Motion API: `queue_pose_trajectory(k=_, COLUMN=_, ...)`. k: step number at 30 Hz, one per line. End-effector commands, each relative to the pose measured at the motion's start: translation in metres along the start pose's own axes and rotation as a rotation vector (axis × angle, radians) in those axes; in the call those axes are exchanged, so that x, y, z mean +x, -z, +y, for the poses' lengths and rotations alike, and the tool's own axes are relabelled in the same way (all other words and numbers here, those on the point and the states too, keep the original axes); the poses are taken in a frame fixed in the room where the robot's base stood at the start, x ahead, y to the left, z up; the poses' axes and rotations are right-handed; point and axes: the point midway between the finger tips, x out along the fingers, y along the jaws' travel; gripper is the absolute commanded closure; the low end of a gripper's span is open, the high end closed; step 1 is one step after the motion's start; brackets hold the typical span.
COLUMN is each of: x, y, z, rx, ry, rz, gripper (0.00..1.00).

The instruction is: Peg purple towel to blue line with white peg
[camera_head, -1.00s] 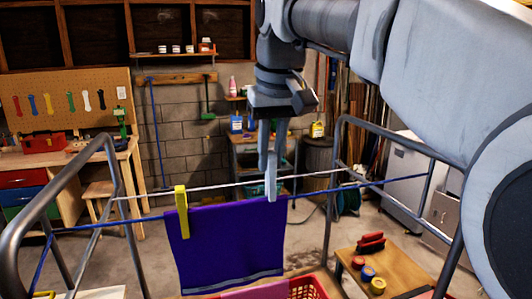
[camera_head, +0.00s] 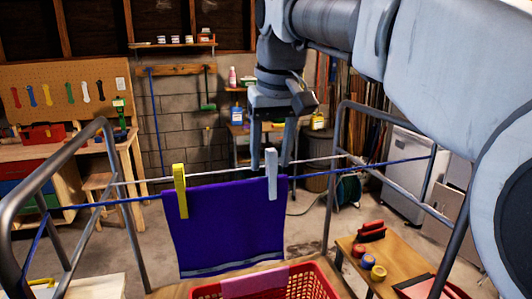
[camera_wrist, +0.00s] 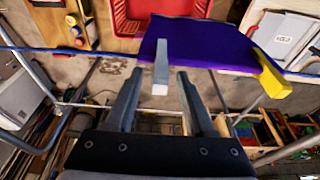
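The purple towel (camera_head: 226,225) hangs over the blue line (camera_head: 105,203). A yellow peg (camera_head: 181,192) sits on its top edge at the left. The white peg (camera_head: 271,174) stands upright on the towel's top edge at the right, over the blue line; it also shows in the wrist view (camera_wrist: 161,66). My gripper (camera_head: 270,160) is behind the white peg in the head view.
A white line (camera_head: 225,178) runs behind the blue one, between metal rack frames (camera_head: 107,160). A red basket (camera_head: 318,283) with a pink cloth (camera_head: 254,282) is below. A wooden table (camera_head: 395,264) with colored rolls stands at the right.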

Motion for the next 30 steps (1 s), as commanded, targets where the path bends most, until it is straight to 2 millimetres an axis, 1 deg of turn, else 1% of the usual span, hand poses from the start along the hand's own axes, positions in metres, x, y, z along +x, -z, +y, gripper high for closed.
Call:
queue_pose_trajectory(k=11, x=-0.001, y=0.0, z=0.0, rx=0.0, ry=0.0, rz=0.001, gripper=0.47)
queue_pose_trajectory(k=14, x=-0.007, y=0.0, z=0.0, rx=0.0, ry=0.0, rz=0.002, gripper=0.47)
queue_pose_trajectory(k=17, x=-0.02, y=0.001, z=0.0, rx=0.0, ry=0.0, rz=0.004, gripper=0.47)
queue_pose_trajectory(k=20, x=-0.041, y=0.002, z=0.0, rx=0.0, ry=0.0, rz=0.006, gripper=0.47)
queue_pose_trajectory(k=24, x=-0.075, y=0.002, z=0.0, rx=-0.001, ry=0.0, rz=0.005, gripper=0.47)
queue_pose_trajectory(k=30, x=-0.12, y=0.002, z=0.0, rx=0.0, ry=0.0, rz=0.004, gripper=0.47)
